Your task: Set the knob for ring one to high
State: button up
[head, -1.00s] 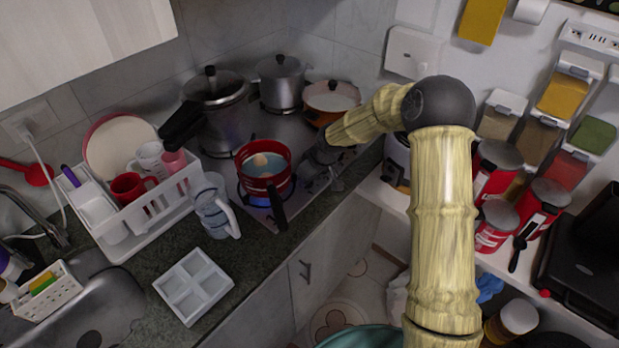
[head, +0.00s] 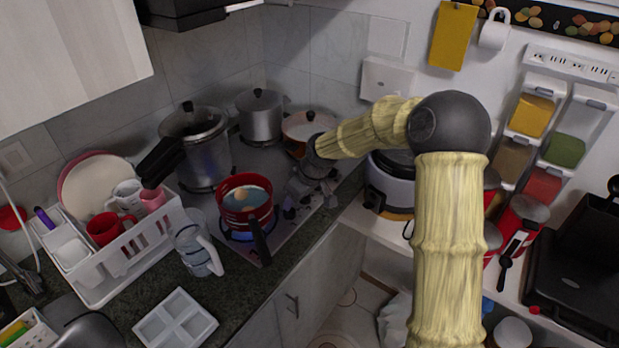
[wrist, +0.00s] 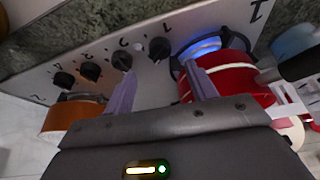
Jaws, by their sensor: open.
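The stovetop panel (wrist: 147,88) carries a row of black knobs in the wrist view. The rightmost knob (wrist: 159,48) is closest to a burner with a blue flame (wrist: 203,46); another knob (wrist: 122,60) sits left of it, partly behind my left finger. Two more knobs (wrist: 91,71) (wrist: 63,79) are farther left. In the head view my gripper (head: 303,193) is over the stove, right of the red pot (head: 244,198).
An orange pot (head: 308,128), a grey pot (head: 260,117) and a tall pressure cooker (head: 206,160) stand behind. The red pot's handle points toward the front edge. A glass jug (head: 197,250) stands left of the stove, and a rice cooker (head: 388,184) right.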

jog(key=v, duration=1)
jog(key=shift+r, duration=0.15)
jog(key=s+d+f+m+h, duration=0.1)
jog(key=s+d+m, duration=0.3)
jog(key=s, duration=0.7)
jog(key=s+d+f+m+h, duration=0.2)
jog(key=s+d+f+m, duration=0.2)
jog(key=s+d, duration=0.5)
jog(key=shift+s+m+g+p, duration=0.3)
jog(key=shift+s+m, duration=0.4)
jog(key=shift+s, duration=0.5)
